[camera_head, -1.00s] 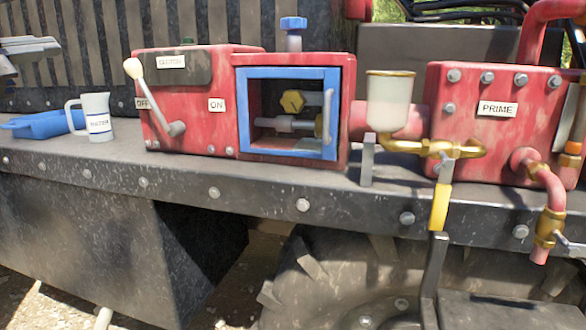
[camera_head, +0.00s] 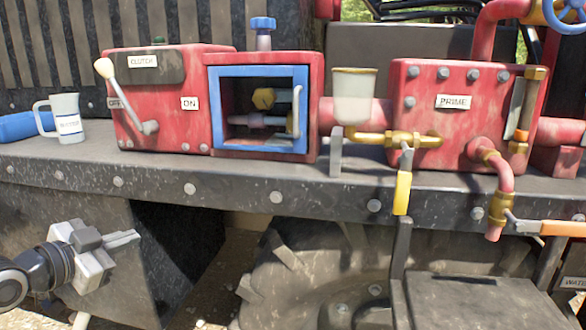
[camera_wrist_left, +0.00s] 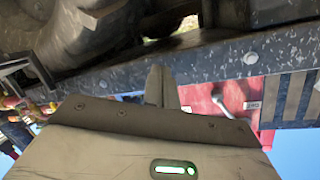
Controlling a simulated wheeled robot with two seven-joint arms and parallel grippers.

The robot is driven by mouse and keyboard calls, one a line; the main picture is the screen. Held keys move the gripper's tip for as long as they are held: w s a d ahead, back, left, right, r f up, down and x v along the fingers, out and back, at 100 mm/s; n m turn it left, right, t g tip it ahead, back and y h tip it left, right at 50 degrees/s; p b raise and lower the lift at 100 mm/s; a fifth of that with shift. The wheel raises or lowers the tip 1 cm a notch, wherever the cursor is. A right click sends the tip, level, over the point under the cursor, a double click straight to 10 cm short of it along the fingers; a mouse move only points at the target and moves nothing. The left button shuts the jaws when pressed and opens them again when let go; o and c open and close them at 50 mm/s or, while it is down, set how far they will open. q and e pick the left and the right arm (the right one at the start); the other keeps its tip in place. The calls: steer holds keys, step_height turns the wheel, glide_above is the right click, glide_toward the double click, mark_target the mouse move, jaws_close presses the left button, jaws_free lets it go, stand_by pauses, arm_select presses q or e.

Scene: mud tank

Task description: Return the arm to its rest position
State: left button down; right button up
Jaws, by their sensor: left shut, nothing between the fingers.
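My left gripper (camera_head: 122,238) is at the lower left of the head view, in front of the dark side panel and below the deck edge. Its fingers are shut, point right and hold nothing. In the left wrist view the closed fingers (camera_wrist_left: 160,88) show at the middle, and the picture is upside down. They look apart from everything around them. My right gripper is not in view.
A wheel (camera_head: 310,280) sits below.

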arm_select(q)
steer(key=s+d+f+n+g, duration=0.15)
steer(key=s+d+f, duration=0.3)
steer(key=f, duration=0.45)
steer(key=s+d+f+n, duration=0.2)
steer(key=s+d+f, duration=0.25)
steer(key=f, duration=0.35)
steer(key=s+d+f+n+g+y, duration=0.1)
steer(key=s+d+f+n, duration=0.1)
steer(key=s+d+f, duration=0.2)
steer(key=s+d+f+n+y, duration=0.1)
steer(key=s+d+f, duration=0.4)
steer(key=s, duration=0.5)
steer(key=shift+s+f+n+g, duration=0.15)
steer(key=shift+f+n+g, duration=0.25)
steer(key=shift+n, duration=0.35)
